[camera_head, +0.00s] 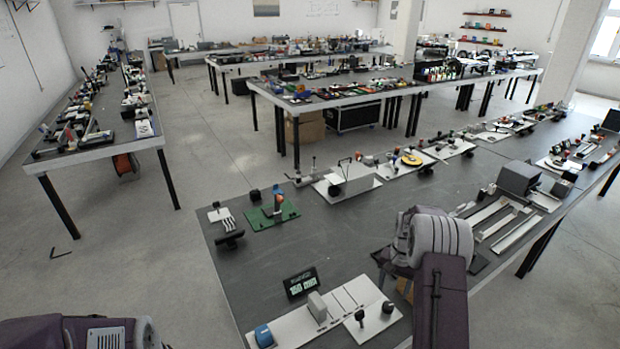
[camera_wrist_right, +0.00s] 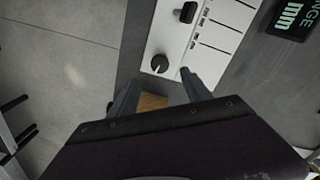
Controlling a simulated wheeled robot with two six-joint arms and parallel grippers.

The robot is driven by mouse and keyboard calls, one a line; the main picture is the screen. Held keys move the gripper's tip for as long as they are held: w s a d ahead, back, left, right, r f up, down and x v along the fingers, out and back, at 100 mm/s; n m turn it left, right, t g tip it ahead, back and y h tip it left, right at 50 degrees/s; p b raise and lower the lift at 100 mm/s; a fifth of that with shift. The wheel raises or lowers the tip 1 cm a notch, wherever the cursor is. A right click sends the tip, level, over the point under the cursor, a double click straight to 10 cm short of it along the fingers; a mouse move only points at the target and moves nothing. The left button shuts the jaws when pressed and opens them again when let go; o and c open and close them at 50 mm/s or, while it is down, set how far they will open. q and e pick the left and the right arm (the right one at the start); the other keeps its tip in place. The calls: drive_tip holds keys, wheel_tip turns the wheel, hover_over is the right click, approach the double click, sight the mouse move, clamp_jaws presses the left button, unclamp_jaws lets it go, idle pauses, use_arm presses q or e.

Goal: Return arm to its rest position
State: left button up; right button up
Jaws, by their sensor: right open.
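My right arm, purple and grey, reaches over the near part of the dark table (camera_head: 290,255) in the head view. My right gripper (camera_head: 392,276) is partly hidden behind its own wrist there. Of my left arm only a purple and grey part shows at the bottom left of the head view. Its gripper is out of view.
The white board (camera_head: 345,315) carries a grey block and a blue part. A small dark display (camera_head: 300,283) stands behind it. A green board (camera_head: 272,213) and a white plate (camera_head: 345,187) lie farther back. Grey rails and a box (camera_head: 518,178) are at right. The table's middle is clear.

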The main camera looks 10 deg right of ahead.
drive_tip(key=w+a+r+n+t, duration=0.1)
drive_tip(key=w+a+r, duration=0.1)
drive_tip(key=a+r, duration=0.2)
drive_tip(key=w+a+r+n, duration=0.1)
drive_tip(key=w+a+r, duration=0.1)
drive_tip(key=a+r, duration=0.15)
drive_tip(key=s+a+r+n, duration=0.2)
drive_tip(key=s+a+r, duration=0.35)
drive_tip(key=a, duration=0.35)
drive_tip(key=s+a+f+n, duration=0.2)
drive_tip(key=s, duration=0.6)
drive_tip(key=s+a+f+n, duration=0.2)
drive_tip(key=s+a, duration=0.1)
drive_tip(key=s, duration=0.5)
drive_tip(key=shift+s+f+n, duration=0.15)
drive_tip(key=shift+f+n, duration=0.1)
drive_tip(key=shift+n, duration=0.05)
drive_tip(key=shift+s+d, duration=0.1)
drive_tip(key=shift+s, duration=0.05)
